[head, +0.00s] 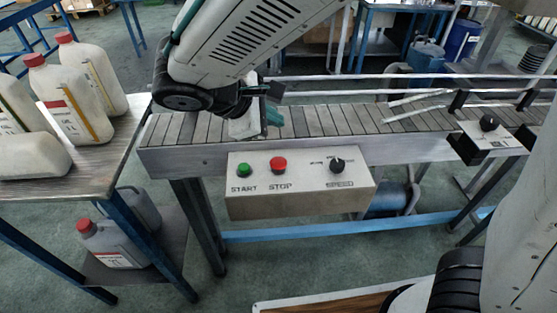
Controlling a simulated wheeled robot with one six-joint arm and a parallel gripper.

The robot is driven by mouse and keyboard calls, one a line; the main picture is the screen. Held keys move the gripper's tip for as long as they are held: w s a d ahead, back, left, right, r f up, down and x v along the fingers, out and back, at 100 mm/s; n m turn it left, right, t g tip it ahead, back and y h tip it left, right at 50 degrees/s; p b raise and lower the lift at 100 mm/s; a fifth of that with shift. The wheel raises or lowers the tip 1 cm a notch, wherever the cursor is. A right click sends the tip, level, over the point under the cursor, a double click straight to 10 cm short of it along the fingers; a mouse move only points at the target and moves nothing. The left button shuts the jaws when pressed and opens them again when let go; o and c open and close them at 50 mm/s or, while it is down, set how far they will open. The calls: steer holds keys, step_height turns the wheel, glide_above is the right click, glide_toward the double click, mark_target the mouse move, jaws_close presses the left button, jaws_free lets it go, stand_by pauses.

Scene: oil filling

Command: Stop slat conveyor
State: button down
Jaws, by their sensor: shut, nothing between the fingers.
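The slat conveyor (330,119) runs from the centre left to the right edge, with grey slats across its top. A control box (300,201) is fixed to its near side. The box bears a green START button (243,170), a red STOP button (278,164) and a black SPEED knob (337,165). My arm reaches in from the top, and my gripper (272,112) is shut and empty over the conveyor, above and behind the STOP button, apart from it. My wrist partly hides the gripper. Whether the slats are moving cannot be told.
A table (138,112) at left holds several pale jugs (68,100), some with red caps, one lying down. Grey jugs (110,243) stand on its lower shelf (150,262). Another small box with a black knob (488,123) is at the conveyor's right. Guide rails (400,77) run along the conveyor's far side.

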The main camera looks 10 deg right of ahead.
mark_target(274, 164)
steer(key=shift+f, duration=4.3)
steer(key=shift+f, duration=0.1)
steer(key=shift+f, duration=0.35)
steer(key=shift+f, duration=0.5)
steer(key=shift+r, duration=0.95)
steer(key=shift+r, duration=0.1)
steer(key=shift+r, duration=2.45)
